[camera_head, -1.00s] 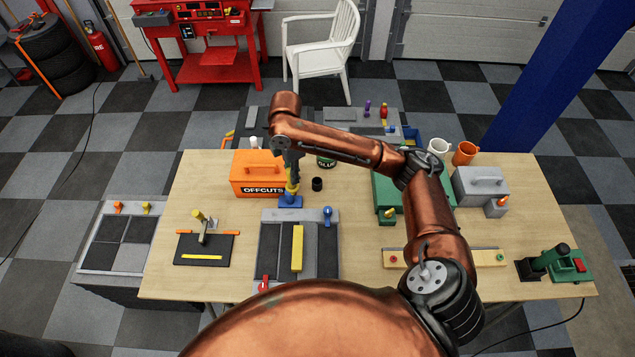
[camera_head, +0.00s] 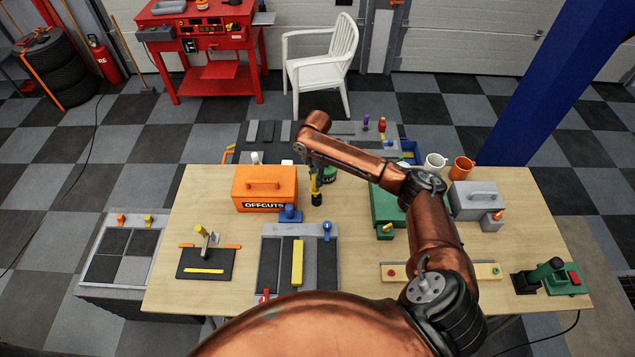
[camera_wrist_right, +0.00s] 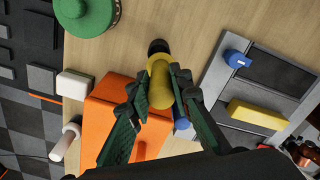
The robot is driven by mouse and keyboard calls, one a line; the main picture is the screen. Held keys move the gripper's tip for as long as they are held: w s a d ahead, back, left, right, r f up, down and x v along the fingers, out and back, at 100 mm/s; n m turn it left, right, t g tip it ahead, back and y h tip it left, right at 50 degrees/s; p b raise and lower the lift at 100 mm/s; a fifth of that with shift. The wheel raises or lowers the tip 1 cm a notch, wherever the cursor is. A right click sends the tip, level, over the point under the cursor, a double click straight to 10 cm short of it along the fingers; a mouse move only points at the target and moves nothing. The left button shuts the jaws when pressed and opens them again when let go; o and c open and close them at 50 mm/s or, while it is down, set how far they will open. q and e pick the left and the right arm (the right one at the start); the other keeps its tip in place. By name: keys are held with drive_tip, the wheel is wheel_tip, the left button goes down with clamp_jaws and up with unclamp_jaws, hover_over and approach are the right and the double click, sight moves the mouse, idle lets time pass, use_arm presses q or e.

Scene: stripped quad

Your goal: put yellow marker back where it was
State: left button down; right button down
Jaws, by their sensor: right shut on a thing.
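The yellow marker (camera_head: 314,187) is held upright or nearly so in my right gripper (camera_head: 315,174), between the orange box and the green box. In the right wrist view the yellow marker (camera_wrist_right: 160,84) sits between the two dark green fingers (camera_wrist_right: 160,86), which are shut on it. A small black cylinder (camera_head: 316,199) is at its lower end; it also shows in the right wrist view (camera_wrist_right: 157,46), partly covered by the marker. I cannot tell whether they touch. A blue block (camera_head: 290,214) stands to the left. My left gripper is not in view.
A green box (camera_head: 385,204) stands right. A grey slotted board (camera_head: 271,262) with a yellow bar lies in front. Bare wood lies between board and green box.

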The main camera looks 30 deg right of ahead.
drive_tip(key=shift+d+f, duration=0.15)
drive_tip(key=shift+f, duration=0.05)
drive_tip(key=shift+w+d+f, duration=0.1)
drive_tip(key=shift+w+f, duration=0.05)
drive_tip(key=shift+f, duration=1.5)
drive_tip(key=shift+f, duration=0.1)
drive_tip(key=shift+f, duration=0.35)
drive_tip(key=c, duration=1.8)
unclamp_jaws()
drive_tip(key=shift+o, duration=0.2)
drive_tip(key=shift+r, duration=0.15)
wheel_tip(320, 180, up, 13)
drive_tip(key=shift+f+b, duration=0.15)
drive_tip(key=shift+b, duration=0.45)
